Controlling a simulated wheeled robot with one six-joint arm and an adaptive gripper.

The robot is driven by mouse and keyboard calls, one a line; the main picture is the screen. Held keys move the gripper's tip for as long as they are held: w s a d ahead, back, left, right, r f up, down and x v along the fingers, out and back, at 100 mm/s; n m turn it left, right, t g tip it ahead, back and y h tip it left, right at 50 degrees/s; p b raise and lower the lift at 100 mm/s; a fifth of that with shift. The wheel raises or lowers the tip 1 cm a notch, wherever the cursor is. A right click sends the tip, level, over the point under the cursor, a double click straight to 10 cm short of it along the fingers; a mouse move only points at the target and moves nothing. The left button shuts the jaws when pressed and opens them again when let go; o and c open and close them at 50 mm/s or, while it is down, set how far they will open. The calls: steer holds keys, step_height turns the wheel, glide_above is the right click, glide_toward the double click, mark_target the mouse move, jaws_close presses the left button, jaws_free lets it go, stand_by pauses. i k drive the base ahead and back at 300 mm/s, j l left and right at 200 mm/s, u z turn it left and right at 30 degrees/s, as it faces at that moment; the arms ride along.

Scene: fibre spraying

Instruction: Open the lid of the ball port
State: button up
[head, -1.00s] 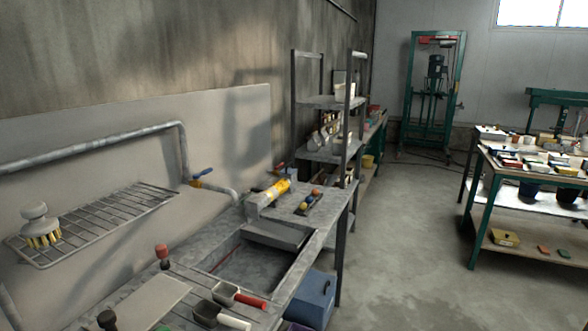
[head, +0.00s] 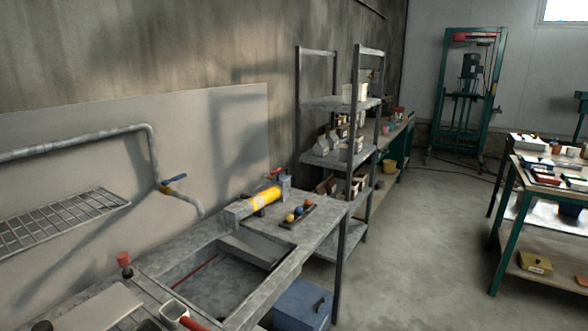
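A yellow cylinder (head: 267,197) lies along the far end of the grey workbench (head: 325,208), between grey end blocks. A red-handled part (head: 276,173) stands just behind it. I cannot tell which part is the ball port, and no lid can be made out at this distance. A small dark tray (head: 287,223) with a few coloured balls (head: 309,204) lies to the right of the cylinder. My gripper is not in view.
A sunken basin (head: 215,284) takes up the middle of the bench. A pipe with a blue-handled valve (head: 173,181) runs along the wall panel. A grey shelf rack (head: 338,105) stands beyond the bench. A blue box (head: 302,303) sits on the floor. The floor (head: 420,250) to the right is clear.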

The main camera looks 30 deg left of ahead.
mark_target(282, 178)
steer(key=i, duration=5.2)
steer(key=i+u, duration=0.2)
steer(key=u, duration=0.2)
steer(key=i+l+u, duration=0.1)
steer(key=u, duration=0.35)
steer(key=i+l+u, duration=0.2)
steer(key=u, duration=0.2)
steer(key=i+u, duration=0.1)
steer(key=u, duration=1.05)
